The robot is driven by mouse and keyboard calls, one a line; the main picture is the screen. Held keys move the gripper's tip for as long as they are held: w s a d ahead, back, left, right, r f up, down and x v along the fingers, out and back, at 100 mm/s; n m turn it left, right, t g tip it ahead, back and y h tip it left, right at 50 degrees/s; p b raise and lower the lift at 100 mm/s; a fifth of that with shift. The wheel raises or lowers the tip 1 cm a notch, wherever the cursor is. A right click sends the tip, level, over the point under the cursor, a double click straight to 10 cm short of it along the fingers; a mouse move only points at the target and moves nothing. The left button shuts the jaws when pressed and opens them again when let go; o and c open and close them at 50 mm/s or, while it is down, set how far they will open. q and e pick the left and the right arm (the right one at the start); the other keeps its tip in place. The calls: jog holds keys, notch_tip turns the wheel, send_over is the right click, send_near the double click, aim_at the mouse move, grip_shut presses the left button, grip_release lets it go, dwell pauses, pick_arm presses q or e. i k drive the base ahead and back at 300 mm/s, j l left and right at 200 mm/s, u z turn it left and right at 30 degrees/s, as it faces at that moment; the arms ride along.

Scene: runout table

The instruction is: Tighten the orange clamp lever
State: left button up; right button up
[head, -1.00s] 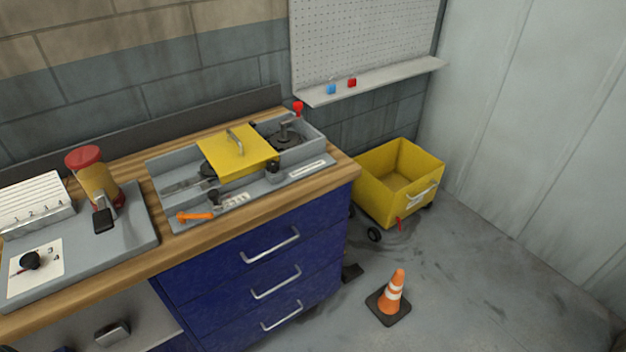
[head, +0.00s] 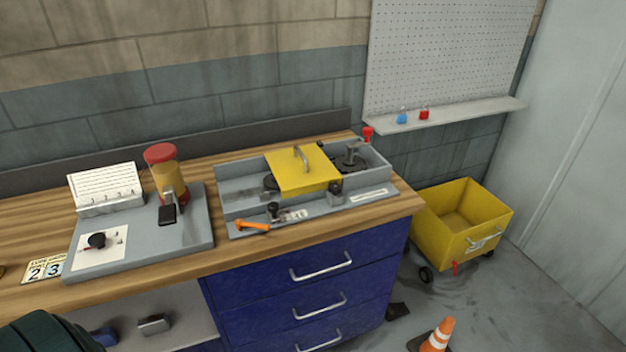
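The orange clamp lever (head: 252,226) lies at the front left corner of the grey machine tray (head: 232,200) on the wooden bench. It points to the left, close to the tray's front edge. A small black knob (head: 273,209) stands just behind its right end. A yellow cover (head: 303,170) with a metal handle sits over the middle of the tray. Neither gripper shows in the head view. A dark rounded shape at the bottom left corner is cut off by the frame.
Left of the tray, a grey panel (head: 145,262) carries a red-topped amber jar (head: 167,176) and a black knob (head: 97,240). Blue drawers (head: 325,280) are below the bench. A yellow cart (head: 462,222) and an orange cone (head: 438,335) stand on the floor at right.

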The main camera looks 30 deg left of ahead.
aim_at(240, 224)
jog(key=u, duration=1.35)
